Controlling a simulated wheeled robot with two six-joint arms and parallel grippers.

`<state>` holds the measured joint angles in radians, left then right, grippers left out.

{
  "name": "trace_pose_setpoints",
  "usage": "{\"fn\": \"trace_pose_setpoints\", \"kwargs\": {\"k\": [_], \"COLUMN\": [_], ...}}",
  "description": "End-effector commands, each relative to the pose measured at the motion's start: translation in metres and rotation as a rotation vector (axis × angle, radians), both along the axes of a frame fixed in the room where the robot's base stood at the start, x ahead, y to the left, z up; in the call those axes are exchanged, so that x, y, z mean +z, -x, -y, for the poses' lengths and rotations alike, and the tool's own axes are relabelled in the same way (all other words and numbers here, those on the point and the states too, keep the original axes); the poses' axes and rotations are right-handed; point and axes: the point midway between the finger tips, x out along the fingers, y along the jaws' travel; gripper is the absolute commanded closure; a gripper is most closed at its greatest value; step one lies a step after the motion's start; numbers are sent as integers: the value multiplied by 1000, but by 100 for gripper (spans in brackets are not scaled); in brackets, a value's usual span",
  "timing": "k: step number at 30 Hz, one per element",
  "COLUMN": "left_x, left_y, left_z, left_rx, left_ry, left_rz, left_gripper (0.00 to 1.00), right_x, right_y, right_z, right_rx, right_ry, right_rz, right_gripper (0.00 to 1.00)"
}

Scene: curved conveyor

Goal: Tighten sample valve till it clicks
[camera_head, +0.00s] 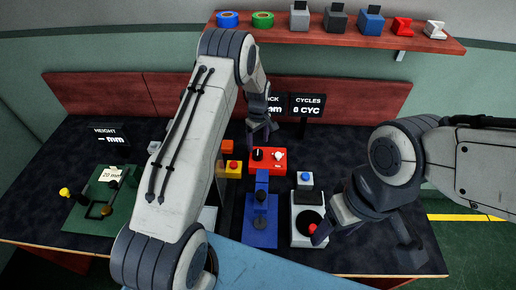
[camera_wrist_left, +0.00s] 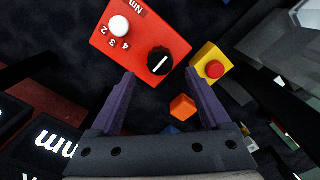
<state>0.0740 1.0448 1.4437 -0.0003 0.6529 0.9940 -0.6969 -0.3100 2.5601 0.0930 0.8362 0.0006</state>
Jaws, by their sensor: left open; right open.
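I cannot tell for sure which device is the sample valve. A blue fixture (camera_head: 261,226) with a dark round part on top stands at the front centre. A red box (camera_head: 268,161) behind it carries a black knob and a white knob. In the left wrist view the red box (camera_wrist_left: 135,48) shows "Nm", the numbers 2, 3, 4 and the black knob (camera_wrist_left: 159,61) with a white line. My left gripper (camera_head: 262,132) is open and empty, its fingers (camera_wrist_left: 159,85) pointing towards the black knob. My right gripper (camera_head: 365,247) is open beside the white device, its fingers partly hidden.
The white device (camera_head: 302,238) has a black dial and red handle. A blue-button box (camera_head: 305,180) stands behind it. A yellow box with red button (camera_head: 233,170), an orange block (camera_wrist_left: 183,107) and a green fixture (camera_head: 92,218) are near. Displays (camera_head: 307,105) stand behind; a shelf (camera_head: 350,37) hangs above.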

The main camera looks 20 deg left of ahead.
Motion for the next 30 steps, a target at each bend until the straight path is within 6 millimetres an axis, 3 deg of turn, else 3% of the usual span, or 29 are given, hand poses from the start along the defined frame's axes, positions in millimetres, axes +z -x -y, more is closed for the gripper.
{"fn": "trace_pose_setpoints", "kwargs": {"k": [9, 20, 21, 27, 30], "left_x": [-46, -54, -54, -54, -54], "left_y": [1, 0, 0, 0, 0], "left_z": [1, 1, 1, 1, 1], "left_rx": [-2, -2, -2, -2, -3], "left_ry": [0, 0, 0, 0, 0], "left_rz": [-2, 1, 1, 1, 1], "left_gripper": [19, 19, 23, 100, 100], "right_x": [15, 15, 15, 15, 15], "right_y": [0, 0, 0, 0, 0], "right_z": [0, 0, 0, 0, 0], "right_rx": [-1, -1, -1, -1, -1], "right_ry": [0, 0, 0, 0, 0], "right_rz": [0, 0, 0, 0, 0], "right_gripper": [36, 36, 36, 36, 36]}}
